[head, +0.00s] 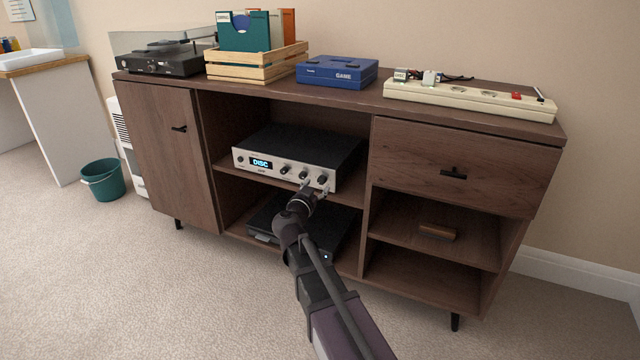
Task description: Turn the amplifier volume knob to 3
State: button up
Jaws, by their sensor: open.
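The amplifier (262,160), with a silver front and a black top, sits on the middle shelf of the wooden cabinet. Its small display reads DISC. Several round black knobs line the right half of its front. The rightmost knob (322,179) is close to my gripper (315,187). My gripper is open, with its fingers at the lower right of the amplifier's front. I cannot tell if they touch a knob. Knob labels and pointer marks are too small to read.
A black device (262,222) lies on the shelf below, partly behind my arm. The cabinet (165,150) has shelf walls on both sides of the amplifier. A turntable (165,60), wooden crate (255,70), blue game box (337,71) and power strip (465,97) stand on top.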

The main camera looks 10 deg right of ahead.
aim_at(322, 180)
jog(key=shift+x, duration=1.4)
jog(key=shift+c, duration=0.2)
grip_shut()
